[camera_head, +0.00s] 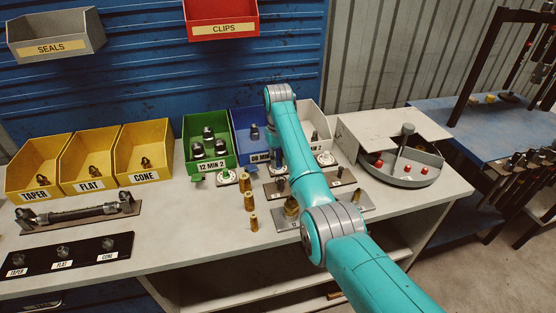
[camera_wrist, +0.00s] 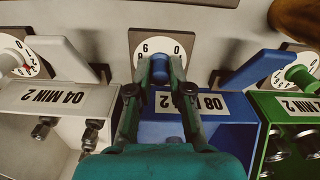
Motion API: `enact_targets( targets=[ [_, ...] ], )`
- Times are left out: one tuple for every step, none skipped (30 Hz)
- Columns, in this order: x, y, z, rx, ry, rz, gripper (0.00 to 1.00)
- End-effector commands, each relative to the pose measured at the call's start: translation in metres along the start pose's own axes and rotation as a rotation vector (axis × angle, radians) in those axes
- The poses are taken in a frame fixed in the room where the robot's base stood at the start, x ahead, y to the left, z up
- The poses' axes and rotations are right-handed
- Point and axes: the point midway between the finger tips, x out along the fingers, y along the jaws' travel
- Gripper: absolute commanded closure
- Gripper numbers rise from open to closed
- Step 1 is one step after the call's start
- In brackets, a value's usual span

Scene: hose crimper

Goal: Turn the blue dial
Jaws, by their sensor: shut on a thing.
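The blue dial (camera_wrist: 163,76) stands in front of the blue bin (camera_wrist: 212,130), against a pale plate with a numbered face (camera_wrist: 146,47). In the wrist view my gripper (camera_wrist: 160,68) is shut on the blue dial, with one finger on each side of it. The dial's pointer and exact setting are partly covered by the fingers.
A green dial (camera_wrist: 301,76) and a white bin's dial (camera_wrist: 14,62) flank it closely in the wrist view. Several brass fittings (camera_head: 249,201) stand on the bench left of my arm. A round tray with red knobs (camera_head: 403,181) is at right.

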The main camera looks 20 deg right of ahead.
Motion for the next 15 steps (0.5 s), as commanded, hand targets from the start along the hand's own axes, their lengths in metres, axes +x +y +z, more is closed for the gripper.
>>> enact_targets(
  targets=[
    [0.0004, -0.0001, 0.0002, -0.025, -0.001, 0.0, 1.0],
    [0.0004, -0.0001, 0.0002, -0.042, -0.001, 0.0, 1.0],
    [0.0004, -0.0001, 0.0002, -0.061, -0.001, 0.0, 1.0],
    [0.0004, -0.0001, 0.0002, -0.075, -0.001, 0.0, 1.0],
    [0.0004, -0.0001, 0.0002, -0.086, -0.001, 0.0, 1.0],
    [0.0004, -0.0001, 0.0002, -0.102, -0.001, 0.0, 1.0],
    [0.0004, -0.0001, 0.0002, -0.111, -0.001, 0.0, 1.0],
    [0.0004, -0.0001, 0.0002, -0.119, -0.001, 0.0, 1.0],
    [0.0004, -0.0001, 0.0003, -0.13, -0.001, 0.0, 1.0],
    [0.0005, -0.0001, 0.0003, -0.136, -0.001, 0.0, 1.0],
    [0.0005, -0.0001, 0.0003, -0.141, -0.001, 0.0, 1.0],
    [0.0005, -0.0001, 0.0003, -0.147, -0.001, 0.0, 1.0],
    [0.0005, -0.0001, 0.0003, -0.151, -0.001, 0.0, 1.0],
    [0.0005, -0.0001, 0.0003, -0.154, -0.001, 0.0, 1.0],
    [0.0005, -0.0001, 0.0003, -0.157, -0.001, 0.0, 1.0]
  ],
)
